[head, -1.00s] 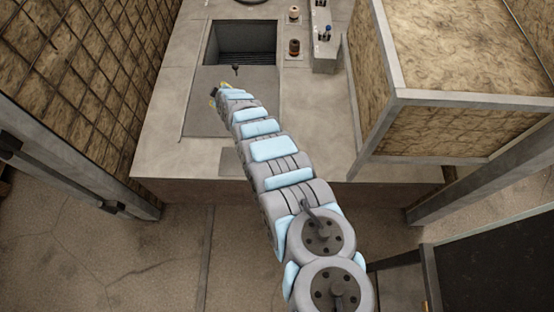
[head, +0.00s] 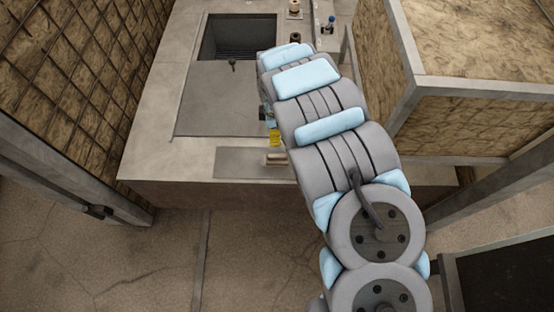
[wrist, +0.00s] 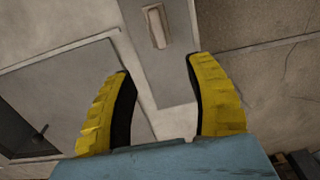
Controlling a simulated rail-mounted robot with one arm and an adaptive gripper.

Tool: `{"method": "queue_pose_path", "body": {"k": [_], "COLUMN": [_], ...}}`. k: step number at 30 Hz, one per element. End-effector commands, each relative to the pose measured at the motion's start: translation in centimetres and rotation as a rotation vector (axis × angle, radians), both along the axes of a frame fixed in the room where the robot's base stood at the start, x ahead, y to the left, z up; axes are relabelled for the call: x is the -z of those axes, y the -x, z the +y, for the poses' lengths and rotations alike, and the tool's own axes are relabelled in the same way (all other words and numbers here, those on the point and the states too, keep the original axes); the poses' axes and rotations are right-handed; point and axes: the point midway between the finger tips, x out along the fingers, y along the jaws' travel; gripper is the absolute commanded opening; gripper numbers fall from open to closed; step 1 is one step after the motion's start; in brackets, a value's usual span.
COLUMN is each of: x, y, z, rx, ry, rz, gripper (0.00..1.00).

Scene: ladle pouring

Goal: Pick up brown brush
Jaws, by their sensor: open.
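What appears to be the brown brush (head: 276,159), a small tan-brown block with a darker edge, lies on a flat grey plate (head: 235,162) near the counter's front edge. It also shows at the top of the wrist view (wrist: 157,27), on the same plate. My gripper (head: 275,137) is just behind the brush in the head view, its yellow fingers partly hidden by my arm. In the wrist view, my gripper (wrist: 158,66) is open and empty, with the brush just beyond the gap between its fingertips. The brush's far details are too small to tell.
A recessed basin (head: 240,38) with a grey flat panel (head: 215,105) in front lies on the left of the counter. A dark handle (head: 233,64) stands at the panel's far edge. Brown jars (head: 294,8) stand at the back. A framed tan-panelled box (head: 480,120) blocks the right.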

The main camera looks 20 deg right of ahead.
Motion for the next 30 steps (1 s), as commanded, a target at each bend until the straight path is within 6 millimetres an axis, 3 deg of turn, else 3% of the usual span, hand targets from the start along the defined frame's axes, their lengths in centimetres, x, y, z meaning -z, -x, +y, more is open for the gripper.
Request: {"method": "queue_pose_path", "body": {"k": [21, 30], "x": [10.4, 12.0], "y": [0.1, -0.1], "z": [0.1, 0.0], "rx": [0.002, 0.001], "ry": [-0.003, -0.001], "rz": [0.0, -0.004], "gripper": [0.54, 0.54]}}
